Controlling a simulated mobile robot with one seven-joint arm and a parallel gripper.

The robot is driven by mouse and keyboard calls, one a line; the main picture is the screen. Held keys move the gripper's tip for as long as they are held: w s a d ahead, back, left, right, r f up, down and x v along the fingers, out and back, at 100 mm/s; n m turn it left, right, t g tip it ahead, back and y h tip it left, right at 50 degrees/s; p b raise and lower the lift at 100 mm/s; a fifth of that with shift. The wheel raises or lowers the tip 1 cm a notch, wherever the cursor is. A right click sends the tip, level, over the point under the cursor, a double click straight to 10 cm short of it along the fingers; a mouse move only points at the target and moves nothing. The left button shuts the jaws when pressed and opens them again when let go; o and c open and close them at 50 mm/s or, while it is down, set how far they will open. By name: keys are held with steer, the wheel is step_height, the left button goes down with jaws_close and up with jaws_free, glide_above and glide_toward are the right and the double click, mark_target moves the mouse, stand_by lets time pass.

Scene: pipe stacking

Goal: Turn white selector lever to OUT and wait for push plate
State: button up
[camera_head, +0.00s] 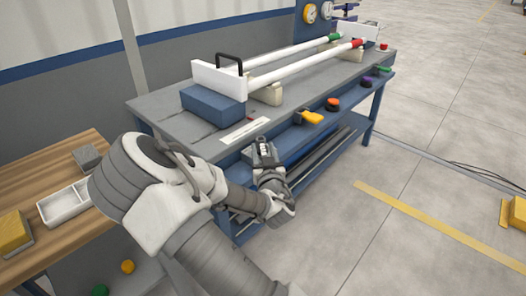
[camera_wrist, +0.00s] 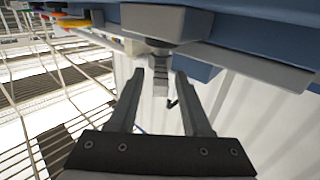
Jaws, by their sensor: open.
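In the head view my gripper (camera_head: 266,156) is at the front edge of the bench, near a small dark selector housing partly hidden by it. In the wrist view my gripper (camera_wrist: 158,75) has its two fingers apart. A short pale ribbed piece, likely the selector lever (camera_wrist: 160,84), shows between the fingertips, below a grey box (camera_wrist: 165,20). I cannot tell whether the fingers touch it, and its marked position is unreadable. A white upright plate (camera_head: 207,77) with a black handle stands on a blue block (camera_head: 213,104), perhaps the push plate. Two white pipes (camera_head: 290,72) run along the bench.
The grey bench (camera_head: 165,108) has a blue front rail with a yellow lever (camera_head: 312,117), an orange-red knob (camera_head: 333,103) and more coloured controls to the right. A wooden table (camera_head: 75,205) with a white tray (camera_head: 66,203) stands at the left.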

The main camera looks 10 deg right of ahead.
steer(key=shift+w, duration=0.35)
jaws_close()
stand_by(1.2)
